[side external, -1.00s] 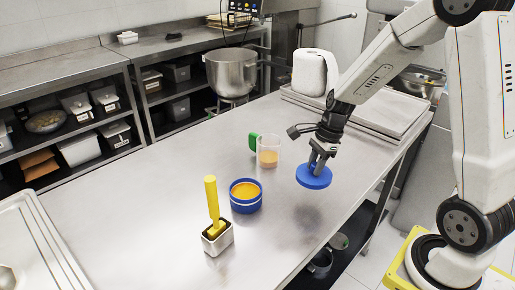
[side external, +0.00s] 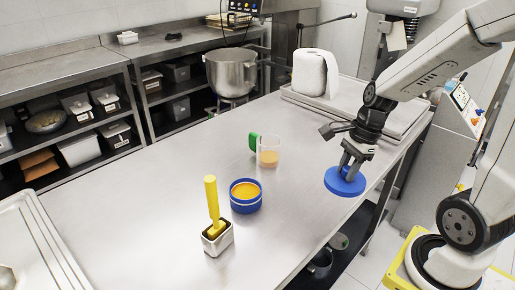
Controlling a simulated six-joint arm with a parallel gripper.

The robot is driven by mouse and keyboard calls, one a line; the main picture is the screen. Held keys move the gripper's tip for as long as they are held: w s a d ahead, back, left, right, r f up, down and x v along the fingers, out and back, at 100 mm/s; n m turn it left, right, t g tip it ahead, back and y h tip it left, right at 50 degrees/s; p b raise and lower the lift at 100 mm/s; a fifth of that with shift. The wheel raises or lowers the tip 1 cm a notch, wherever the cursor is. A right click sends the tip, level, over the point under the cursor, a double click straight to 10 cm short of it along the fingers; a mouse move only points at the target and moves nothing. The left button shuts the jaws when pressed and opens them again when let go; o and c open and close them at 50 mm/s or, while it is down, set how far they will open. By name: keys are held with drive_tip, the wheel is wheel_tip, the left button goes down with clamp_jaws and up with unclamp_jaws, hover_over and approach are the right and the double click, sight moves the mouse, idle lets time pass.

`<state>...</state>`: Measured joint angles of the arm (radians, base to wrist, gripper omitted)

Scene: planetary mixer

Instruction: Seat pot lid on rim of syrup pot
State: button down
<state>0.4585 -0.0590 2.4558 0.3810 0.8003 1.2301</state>
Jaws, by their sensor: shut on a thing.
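The syrup pot (side external: 246,205) is a small blue pot with orange-yellow syrup inside, standing open and upright on the steel table. The pot lid (side external: 344,182) is a flat blue disc, slightly tilted. My gripper (side external: 349,168) is shut on top of the lid and holds it in the air near the table's right edge. Lid and gripper are well to the right of the pot and apart from it. The fingertips' exact hold on the lid is too small to see.
A clear measuring cup (side external: 268,152) with a green handle stands behind the pot. A metal container (side external: 218,240) holding a yellow-handled tool stands at the front left of the pot. A paper roll (side external: 312,72) and trays (side external: 398,118) are at the back. The table between pot and lid is clear.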

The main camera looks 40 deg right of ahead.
idle(0.8)
drive_tip(key=shift+w+a+r, duration=0.1)
drive_tip(key=shift+w, duration=0.55)
drive_tip(key=w+a, duration=0.6)
drive_tip(key=w, duration=0.4)
drive_tip(key=w+a+f, duration=0.1)
drive_tip(key=w+a, duration=0.5)
drive_tip(key=w, duration=0.4)
drive_tip(key=shift+w+f, duration=0.15)
drive_tip(key=shift+f, duration=0.15)
drive_tip(key=shift+f, duration=0.2)
drive_tip(key=shift+f, duration=2.3)
drive_tip(key=shift+f, duration=1.05)
drive_tip(key=shift+c, duration=1.8)
unclamp_jaws()
